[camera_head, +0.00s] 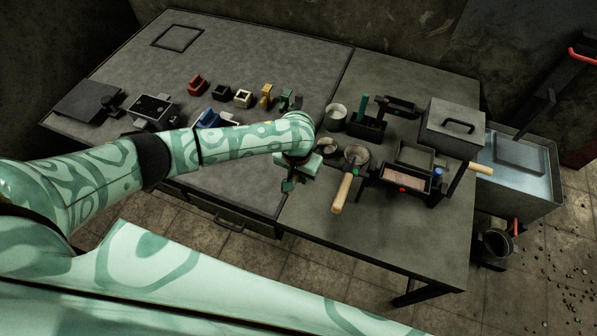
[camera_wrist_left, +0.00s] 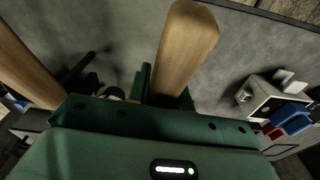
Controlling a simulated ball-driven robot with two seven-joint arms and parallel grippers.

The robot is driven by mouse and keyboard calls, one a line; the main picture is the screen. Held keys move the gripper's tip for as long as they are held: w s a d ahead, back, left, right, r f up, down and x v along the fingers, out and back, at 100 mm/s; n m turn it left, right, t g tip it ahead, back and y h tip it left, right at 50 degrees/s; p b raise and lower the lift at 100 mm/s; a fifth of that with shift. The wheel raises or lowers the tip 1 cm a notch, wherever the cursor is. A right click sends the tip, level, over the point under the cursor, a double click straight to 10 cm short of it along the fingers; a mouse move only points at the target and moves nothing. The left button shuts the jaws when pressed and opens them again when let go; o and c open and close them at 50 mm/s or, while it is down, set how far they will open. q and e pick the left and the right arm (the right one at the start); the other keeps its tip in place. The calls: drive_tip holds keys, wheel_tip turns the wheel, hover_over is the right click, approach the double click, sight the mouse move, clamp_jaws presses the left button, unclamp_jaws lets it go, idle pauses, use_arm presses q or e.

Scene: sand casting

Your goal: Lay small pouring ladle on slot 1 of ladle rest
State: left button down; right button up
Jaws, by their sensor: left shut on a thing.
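My left gripper (camera_head: 290,184) is over the front of the bench, just left of the larger ladle. It is shut on the small pouring ladle's wooden handle (camera_wrist_left: 187,45), which juts up between the jaws in the left wrist view. A small round bowl (camera_head: 327,146), apparently this ladle's, shows beyond the gripper. A larger ladle (camera_head: 356,154) with a wooden handle (camera_head: 342,194) lies to its right; its handle also shows in the left wrist view (camera_wrist_left: 25,65). The dark ladle rest (camera_head: 361,175) is mostly covered, and I cannot tell whether the small ladle touches slot 1. My right gripper is out of view.
A pale cup (camera_head: 335,117) and a dark tool holder (camera_head: 367,127) stand behind the ladles. A mould box (camera_head: 405,181) and a lidded grey box (camera_head: 452,127) are to the right. Several coloured blocks line the left bench. The right bench's front is clear.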

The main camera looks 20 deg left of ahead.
use_arm(q)
drive_tip(key=c, duration=1.2)
unclamp_jaws()
drive_tip(key=shift+o, duration=0.2)
wheel_tip(320, 180, up, 16)
drive_tip(key=s+p, duration=0.1)
drive_tip(key=p, duration=0.7)
drive_tip(key=shift+s, duration=0.15)
drive_tip(key=shift+r, duration=0.1)
